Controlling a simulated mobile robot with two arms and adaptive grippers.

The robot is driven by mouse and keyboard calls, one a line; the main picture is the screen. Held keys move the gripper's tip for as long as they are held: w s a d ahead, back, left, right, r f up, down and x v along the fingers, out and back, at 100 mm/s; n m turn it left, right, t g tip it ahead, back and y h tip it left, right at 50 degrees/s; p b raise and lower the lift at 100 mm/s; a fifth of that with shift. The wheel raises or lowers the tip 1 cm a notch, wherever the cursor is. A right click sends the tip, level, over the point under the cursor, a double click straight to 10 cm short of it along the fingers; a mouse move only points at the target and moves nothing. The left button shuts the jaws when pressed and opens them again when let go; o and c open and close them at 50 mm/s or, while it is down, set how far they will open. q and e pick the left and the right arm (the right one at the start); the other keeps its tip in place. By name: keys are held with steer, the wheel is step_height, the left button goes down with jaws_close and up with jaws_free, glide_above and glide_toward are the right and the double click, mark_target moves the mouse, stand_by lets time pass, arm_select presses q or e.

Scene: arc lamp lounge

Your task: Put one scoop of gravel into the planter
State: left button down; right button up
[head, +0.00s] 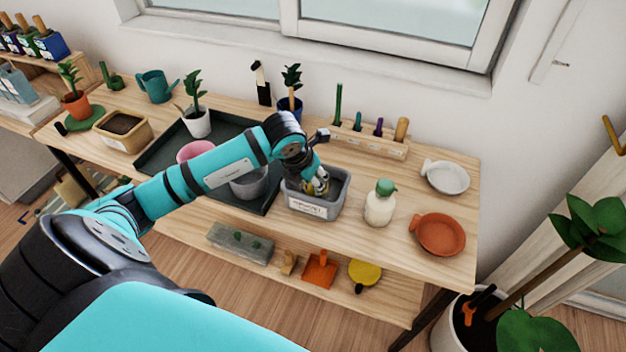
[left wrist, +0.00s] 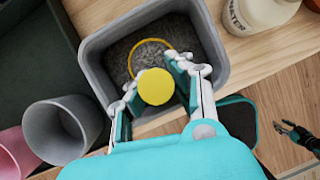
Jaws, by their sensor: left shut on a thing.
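My left gripper (left wrist: 150,90) is shut on the yellow scoop (left wrist: 156,87), whose round yellow handle end shows between the fingers. The scoop's yellow rim rests in the dark grey gravel (left wrist: 122,58) inside the grey bin (left wrist: 212,50). In the head view my left gripper (head: 318,184) reaches down into this labelled bin (head: 308,208) and hides most of the scoop. A tan rectangular planter (head: 143,136) with dark soil stands far left on the bench. My right gripper (left wrist: 293,134) shows small and dark at the right edge of the left wrist view; its jaw state is unclear.
A dark tray (head: 160,160) between planter and bin holds a pink pot (head: 196,149), a grey pot (head: 249,185) and a potted plant (head: 198,120). A white bottle (head: 379,206) stands right of the bin. Terracotta (head: 440,235) and white (head: 446,177) dishes lie farther right.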

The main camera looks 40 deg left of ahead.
arm_select(q)
steer(key=shift+r+p, duration=3.15)
steer(key=shift+r, duration=2.35)
